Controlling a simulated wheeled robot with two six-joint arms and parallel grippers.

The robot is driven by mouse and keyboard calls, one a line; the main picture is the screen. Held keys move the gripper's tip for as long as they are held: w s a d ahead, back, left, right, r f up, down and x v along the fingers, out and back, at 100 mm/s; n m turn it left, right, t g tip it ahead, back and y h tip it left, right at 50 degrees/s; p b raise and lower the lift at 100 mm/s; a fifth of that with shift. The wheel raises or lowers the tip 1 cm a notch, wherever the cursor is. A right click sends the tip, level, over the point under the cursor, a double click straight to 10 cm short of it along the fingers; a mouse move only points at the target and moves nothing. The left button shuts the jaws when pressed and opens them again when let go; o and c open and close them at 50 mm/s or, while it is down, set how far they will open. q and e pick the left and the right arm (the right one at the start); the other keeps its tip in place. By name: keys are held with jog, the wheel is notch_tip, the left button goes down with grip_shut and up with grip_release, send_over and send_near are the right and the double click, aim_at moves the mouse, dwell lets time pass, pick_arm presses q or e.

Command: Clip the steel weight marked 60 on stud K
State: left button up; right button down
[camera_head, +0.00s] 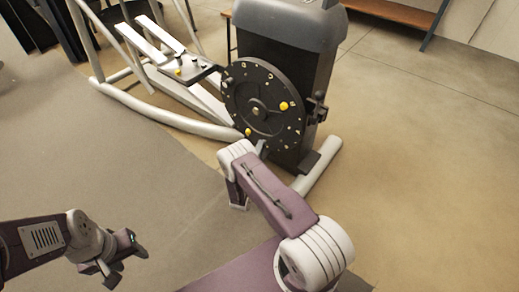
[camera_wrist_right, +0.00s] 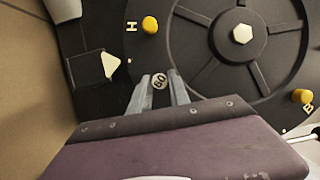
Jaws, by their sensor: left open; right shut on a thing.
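My right gripper (camera_wrist_right: 161,88) is shut on the small steel weight (camera_wrist_right: 160,82), and the number 60 shows between its fingertips. It is in front of the black flywheel (camera_wrist_right: 205,80), near the rim; I cannot tell whether the weight touches it. In the head view the flywheel (camera_head: 240,100) stands upright on the machine, and my right arm reaches towards its lower edge, with the fingers mostly hidden. Letters H and B are readable in the wrist view; I cannot make out stud K. My left gripper (camera_head: 124,264) is open and empty at lower left, away from the machine.
Yellow pieces sit on the flywheel by H (camera_wrist_right: 150,25) and by B (camera_wrist_right: 302,96). A cream pointer (camera_wrist_right: 110,65) is left of the rim. The machine's dark housing (camera_head: 290,50) and pale frame (camera_head: 160,115) surround the wheel. The floor at right (camera_head: 430,170) is clear.

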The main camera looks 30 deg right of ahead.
jog(key=shift+w+d, duration=0.15)
jog(key=shift+d, duration=0.25)
dwell(0.3)
jog(key=c, duration=1.1)
grip_release()
jog(key=shift+c, duration=0.2)
jog(key=p+v, duration=0.4)
jog(key=v, duration=0.5)
jog(key=shift+p, duration=0.3)
jog(key=shift+r, duration=0.15)
